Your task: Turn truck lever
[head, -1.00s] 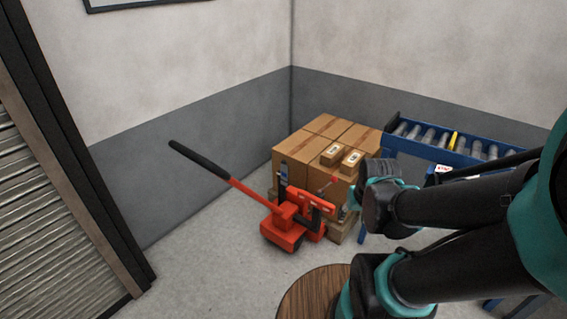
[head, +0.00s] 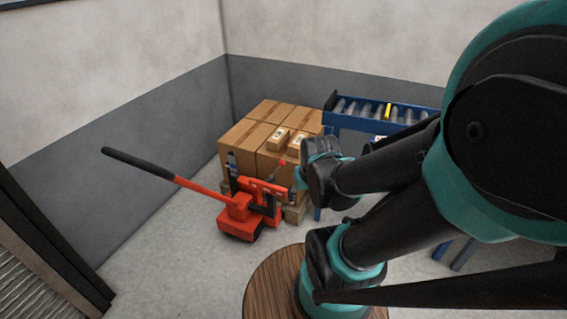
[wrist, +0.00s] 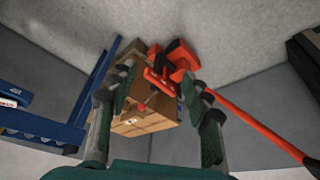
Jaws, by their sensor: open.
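The red pallet truck (head: 240,212) stands on the floor in front of a stack of boxes, its long black-gripped handle (head: 140,162) slanting up to the left. A thin lever with a small red tip (head: 281,163) shows above the truck's red frame, in front of the boxes. In the wrist view, which looks upside down, the truck (wrist: 180,62) and a small red tip (wrist: 142,107) show between the fingers. My gripper (wrist: 163,105) is open and empty, apart from the truck. In the head view my arm hides the gripper's fingers.
Cardboard boxes (head: 245,133) stand on a pallet behind the truck. A blue roller conveyor (head: 372,123) is to their right. A round wooden top (head: 262,285) is at the bottom near my arm. Floor left of the truck (head: 150,270) is clear.

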